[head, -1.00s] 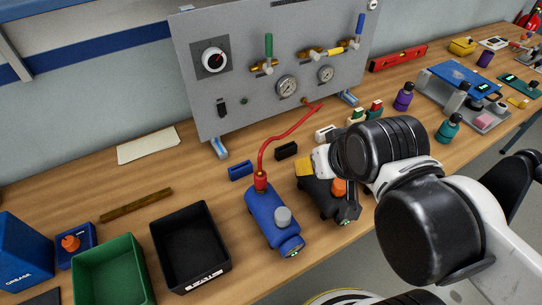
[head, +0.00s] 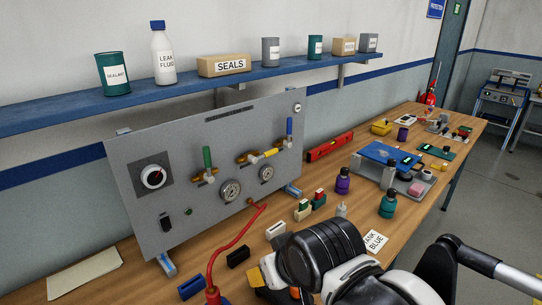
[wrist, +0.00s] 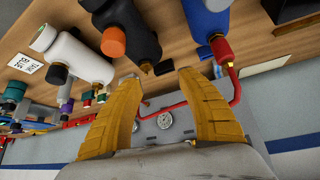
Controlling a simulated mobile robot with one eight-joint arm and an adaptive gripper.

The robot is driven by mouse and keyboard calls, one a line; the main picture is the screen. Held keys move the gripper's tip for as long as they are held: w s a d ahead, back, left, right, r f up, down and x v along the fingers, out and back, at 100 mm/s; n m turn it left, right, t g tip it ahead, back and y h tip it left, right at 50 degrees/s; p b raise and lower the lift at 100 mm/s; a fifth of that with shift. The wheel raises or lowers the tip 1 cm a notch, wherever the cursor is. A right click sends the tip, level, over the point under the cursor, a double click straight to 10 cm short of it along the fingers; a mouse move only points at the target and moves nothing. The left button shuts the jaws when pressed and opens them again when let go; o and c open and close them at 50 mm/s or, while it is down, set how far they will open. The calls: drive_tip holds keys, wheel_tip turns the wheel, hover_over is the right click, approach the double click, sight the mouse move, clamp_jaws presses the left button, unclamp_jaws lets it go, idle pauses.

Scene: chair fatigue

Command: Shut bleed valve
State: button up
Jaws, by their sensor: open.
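A grey panel (head: 130,195) stands upright on the bench and carries the valves. One valve has an upright green lever (head: 208,158), one a yellow lever lying nearly level (head: 270,152), one an upright blue lever (head: 290,127). I cannot read which is the bleed valve. My gripper's yellow finger (head: 256,277) shows low in the head view, in front of the panel and apart from it. In the wrist view my gripper (wrist: 160,85) is open, with nothing between its fingers. The panel (wrist: 185,125) shows beyond it there, turned over, with the levers not distinguishable.
A red hose (head: 238,240) runs from the panel down to the blue cylinder, seen in the wrist view (wrist: 207,18). Black (wrist: 125,15) and white (wrist: 80,55) cylinders are nearby. Bottles, including a purple one (head: 342,182), stand right of the panel. A shelf (head: 150,98) hangs above.

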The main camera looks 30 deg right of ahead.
drive_tip(key=c, duration=0.6)
drive_tip(key=shift+w+r+m, duration=0.2)
drive_tip(key=shift+r+m, duration=0.05)
drive_tip(key=shift+m, duration=0.05)
clamp_jaws()
drive_tip(key=w+d+r+m+t+y+p, duration=0.1)
drive_tip(key=w+d+r+m+p, duration=0.25)
drive_tip(key=w+m, duration=0.45)
drive_tip(key=w+d+r+m+y+p, duration=0.1)
drive_tip(key=w+d+r+m+p, duration=0.2)
drive_tip(key=w+m, duration=0.55)
drive_tip(key=w+d+f+m+t+y+p, duration=0.1)
drive_tip(key=w+d+m, duration=0.5)
drive_tip(key=d+m, duration=0.7)
drive_tip(key=shift+f+m+t+p, duration=0.5)
drive_tip(key=shift+m+t+p, duration=0.7)
drive_tip(key=shift+m+p, duration=0.25)
